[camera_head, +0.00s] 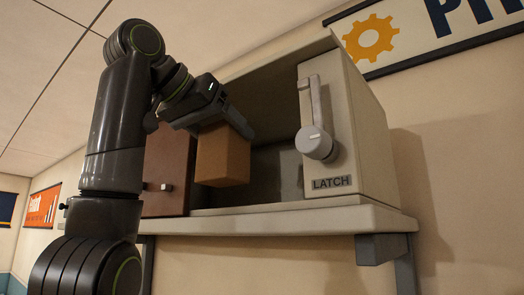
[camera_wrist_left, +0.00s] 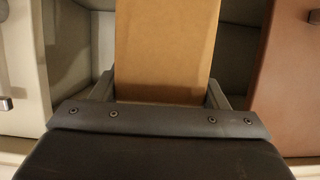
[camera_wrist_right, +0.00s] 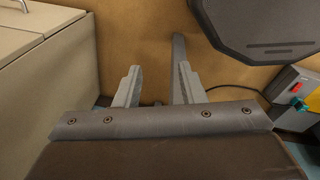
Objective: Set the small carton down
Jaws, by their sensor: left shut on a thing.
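The small carton (camera_head: 223,156) is a plain brown box, held in front of the open bay between the reddish-brown panel and the LATCH panel. My left gripper (camera_head: 222,122) is shut on its upper part. The left wrist view shows the carton (camera_wrist_left: 165,45) between both fingers, with pale bay walls on either side. In the head view the carton's lower end looks slightly above the shelf board (camera_head: 270,218), but the exact gap cannot be told. My right gripper (camera_wrist_right: 155,88) shows only in the right wrist view; its fingers are apart with nothing between them.
The cream panel (camera_head: 345,130) with a lever and knob stands right of the bay. The reddish-brown panel (camera_head: 166,165) with a small knob is on the left. In the right wrist view, a beige cabinet (camera_wrist_right: 45,85) is at left and a control box (camera_wrist_right: 297,100) at right.

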